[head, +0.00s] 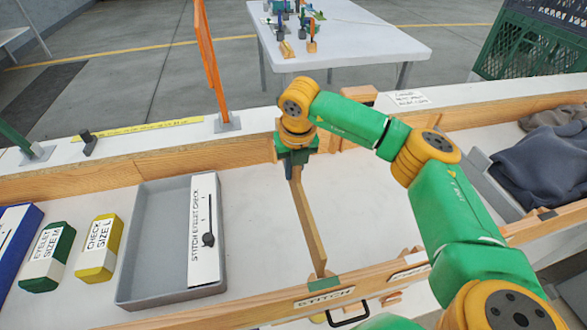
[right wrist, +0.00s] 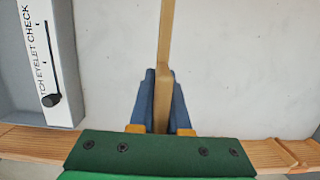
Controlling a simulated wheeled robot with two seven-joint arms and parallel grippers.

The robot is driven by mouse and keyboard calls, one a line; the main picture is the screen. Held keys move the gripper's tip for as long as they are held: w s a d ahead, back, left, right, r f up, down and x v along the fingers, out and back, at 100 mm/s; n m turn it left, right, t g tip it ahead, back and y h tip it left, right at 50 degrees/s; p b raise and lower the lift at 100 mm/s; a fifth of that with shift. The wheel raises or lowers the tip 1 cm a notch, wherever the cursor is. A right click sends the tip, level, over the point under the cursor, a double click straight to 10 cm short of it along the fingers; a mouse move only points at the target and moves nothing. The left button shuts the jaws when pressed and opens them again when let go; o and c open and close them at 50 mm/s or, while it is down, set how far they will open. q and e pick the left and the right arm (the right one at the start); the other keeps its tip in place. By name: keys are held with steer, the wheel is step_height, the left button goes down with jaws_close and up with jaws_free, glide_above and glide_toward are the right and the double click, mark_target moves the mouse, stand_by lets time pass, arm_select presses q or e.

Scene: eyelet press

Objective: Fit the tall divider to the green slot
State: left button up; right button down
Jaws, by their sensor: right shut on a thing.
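The tall divider (head: 307,220) is a long, thin wooden board. It spans the white drawer floor from the back rail towards the front rail. My right gripper (head: 296,158) is shut on its far end near the back rail. In the right wrist view the divider (right wrist: 166,35) runs up from between the blue fingers of my right gripper (right wrist: 163,85). The green mark (head: 324,283) is at the front rail, above the STITCH label. The divider's near end is close beside it; I cannot tell whether it is seated. The far slot is hidden by my gripper. My left gripper is out of view.
A grey tray (head: 128,275) with a STITCH EYELET CHECK card (head: 204,235) lies left of the divider. Yellow (head: 98,245) and green (head: 48,255) boxes lie further left. An orange post (head: 207,50) stands behind the back rail. Dark cloth (head: 540,165) lies at right.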

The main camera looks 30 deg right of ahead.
mark_target(294, 181)
steer(key=shift+f+b, duration=3.35)
steer(key=shift+f, duration=0.95)
steer(key=c, duration=0.8)
jaws_free()
steer(key=shift+r, duration=0.1)
step_height(294, 181, up, 5)
steer(key=p, duration=0.4)
